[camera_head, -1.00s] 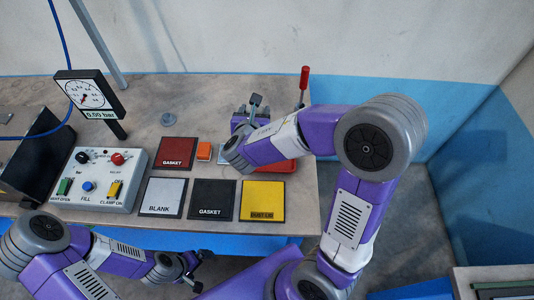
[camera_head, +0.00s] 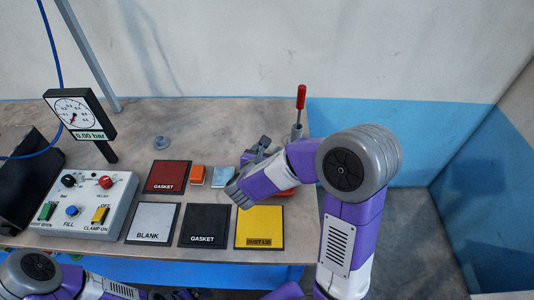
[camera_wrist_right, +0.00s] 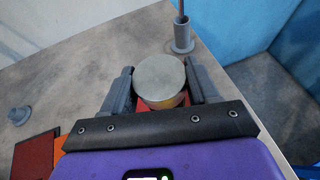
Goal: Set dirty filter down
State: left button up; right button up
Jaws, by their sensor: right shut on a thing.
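The dirty filter (camera_wrist_right: 160,76), a short round piece with a flat grey-beige top and a yellowish side, is between the fingers of my right gripper (camera_wrist_right: 162,92) in the right wrist view. The gripper is shut on it. In the head view my right gripper (camera_head: 262,153) is over the back right of the bench, and its hand hides most of the filter. A red surface (camera_head: 287,192) shows just below the hand. I cannot tell whether the filter touches it. My left gripper (camera_head: 180,294) is barely in view at the bottom edge, its jaws unclear.
A grey holder (camera_head: 297,131) with a red-handled tool stands just behind my right gripper. Gasket, blank and yellow dust-lid pads (camera_head: 260,226) lie in front. The control box (camera_head: 83,201) and gauge (camera_head: 75,113) are left. Bare bench lies behind the pads.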

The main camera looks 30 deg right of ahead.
jog(key=shift+f, duration=0.2)
jog(key=o, duration=1.6)
jog(key=shift+r, duration=0.2)
jog(key=p+v, duration=0.1)
jog(key=v, duration=1.1)
jog(key=shift+p, duration=0.35)
